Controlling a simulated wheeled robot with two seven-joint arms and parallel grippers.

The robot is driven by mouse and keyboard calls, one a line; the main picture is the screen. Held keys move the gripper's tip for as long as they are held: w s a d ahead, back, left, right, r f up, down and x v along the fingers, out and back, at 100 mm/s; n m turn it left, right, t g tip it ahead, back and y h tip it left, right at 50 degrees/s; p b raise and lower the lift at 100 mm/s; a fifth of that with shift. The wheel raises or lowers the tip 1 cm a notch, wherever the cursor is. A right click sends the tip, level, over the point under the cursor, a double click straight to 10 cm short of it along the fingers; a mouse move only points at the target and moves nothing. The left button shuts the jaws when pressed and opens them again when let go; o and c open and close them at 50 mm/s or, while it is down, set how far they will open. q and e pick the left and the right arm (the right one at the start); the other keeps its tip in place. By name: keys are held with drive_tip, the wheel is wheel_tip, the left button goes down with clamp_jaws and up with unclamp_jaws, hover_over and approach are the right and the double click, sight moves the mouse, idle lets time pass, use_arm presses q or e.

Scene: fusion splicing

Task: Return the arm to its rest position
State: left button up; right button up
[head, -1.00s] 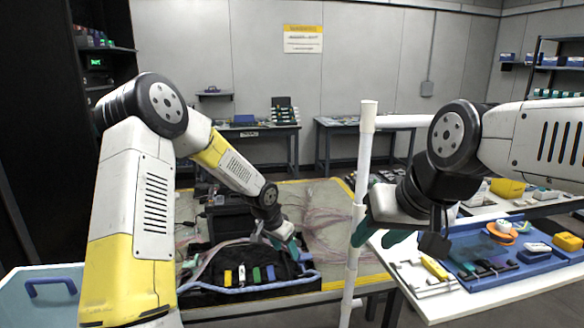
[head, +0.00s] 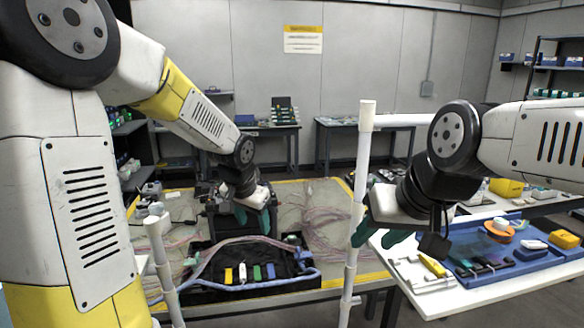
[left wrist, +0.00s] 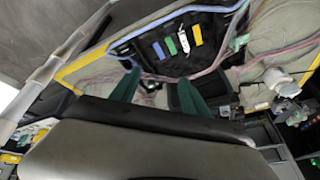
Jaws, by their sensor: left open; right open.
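My left gripper (head: 256,218) is open and empty, its green fingers above the far part of a black tray (head: 215,296) on the yellow-edged table. It also shows in the left wrist view (left wrist: 155,90), with the tray beyond its fingers. My left arm is raised and bent, and its upper links fill the left of the head view. My right gripper (head: 375,238) is open and empty, in front of the right-hand table and beside a white upright pole (head: 358,200).
The black tray holds several coloured pieces and a blue tube along its near edge. Pink cables (head: 315,215) lie across the table (head: 345,275). A second white pole (head: 165,270) stands at front left. A blue tray (head: 545,262) with tools sits on the right table (head: 440,300).

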use_arm(q)
drive_tip(key=s+a+r+n, duration=0.1)
drive_tip(key=s+r, duration=0.2)
drive_tip(key=s, duration=0.4)
drive_tip(key=s+a+r+n+t+h, duration=0.1)
drive_tip(key=s+r+n, duration=0.1)
drive_tip(key=s+r, duration=0.2)
drive_tip(key=s+a+r+n, duration=0.1)
drive_tip(key=s+a+r, duration=0.1)
drive_tip(key=s, duration=0.9)
drive_tip(key=shift+r+n+t, duration=0.3)
drive_tip(key=shift+r+n, duration=0.1)
drive_tip(key=shift+r, duration=0.3)
drive_tip(key=shift+a, duration=0.1)
